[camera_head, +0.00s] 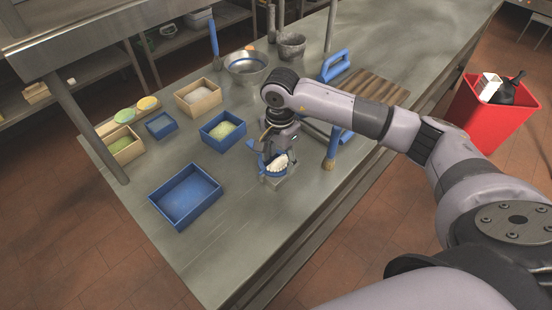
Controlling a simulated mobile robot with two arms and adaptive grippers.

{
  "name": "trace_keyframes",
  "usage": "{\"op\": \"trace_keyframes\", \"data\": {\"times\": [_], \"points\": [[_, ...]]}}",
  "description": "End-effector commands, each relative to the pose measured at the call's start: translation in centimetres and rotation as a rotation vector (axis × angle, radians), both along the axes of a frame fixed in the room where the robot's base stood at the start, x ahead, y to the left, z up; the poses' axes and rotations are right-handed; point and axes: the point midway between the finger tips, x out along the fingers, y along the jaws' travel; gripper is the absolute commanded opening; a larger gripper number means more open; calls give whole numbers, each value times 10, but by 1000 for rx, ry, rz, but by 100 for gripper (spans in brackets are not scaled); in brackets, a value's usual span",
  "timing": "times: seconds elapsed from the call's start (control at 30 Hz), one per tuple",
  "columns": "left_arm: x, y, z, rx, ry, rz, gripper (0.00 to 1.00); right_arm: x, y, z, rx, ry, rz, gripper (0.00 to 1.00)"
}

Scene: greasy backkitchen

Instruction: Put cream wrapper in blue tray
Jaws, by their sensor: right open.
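The cream wrapper (278,165) is a small whitish piece with a scalloped edge, directly under my right gripper. It lies at a small blue holder or mould, partly hidden by the gripper, so I cannot tell how they meet. My right gripper (273,155) points down over the worktop and is open around or just above the wrapper; contact is unclear. A large empty blue tray (164,207) lies to the left, near the front edge of the worktop. My left gripper is out of view.
A blue tray with pale green filling (241,131), a small blue tray (153,131) and wooden boxes (181,98) stand behind. A metal bowl (247,64) is farther back. A brush (333,150) is right of the gripper. The worktop between gripper and large tray is clear.

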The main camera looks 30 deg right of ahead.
Motion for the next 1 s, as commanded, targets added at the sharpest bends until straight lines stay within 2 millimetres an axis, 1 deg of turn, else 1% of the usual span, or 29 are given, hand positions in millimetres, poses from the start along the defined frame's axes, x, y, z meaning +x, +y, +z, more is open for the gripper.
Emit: {"op": "trace_keyframes", "data": {"times": [0.1,0.13,0.8,1.0], "points": [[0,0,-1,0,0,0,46,0,0,0,0,0,0,53],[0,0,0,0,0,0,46,0,0,0,0,0,0,52],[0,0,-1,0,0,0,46,-1,0,-1,-1,3,0,8],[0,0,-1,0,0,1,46,-2,0,-2,-2,6,0,7]]}}
